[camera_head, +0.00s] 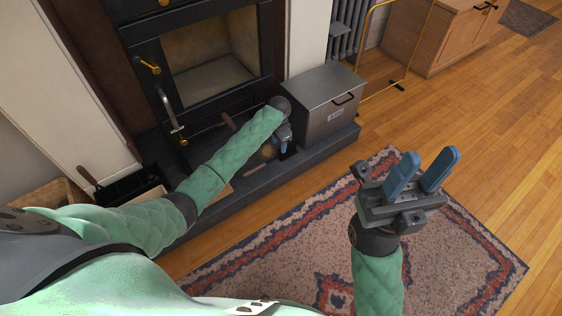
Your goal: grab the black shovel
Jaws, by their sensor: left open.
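A dark pan-like tool with a brown handle (118,184) lies by the left end of the hearth; it may be the black shovel. Another brown handle (229,122) shows on the hearth in front of the stove, behind my left forearm; what it belongs to is mostly hidden. My right gripper (423,172) is open and empty above the rug.
A grey metal box (318,112) stands on the dark hearth (260,184), close to my left gripper. The black stove (120,42) is behind the arm. A gold frame (398,72) and a wooden cabinet (424,38) stand at the back right. The patterned rug (455,265) is clear.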

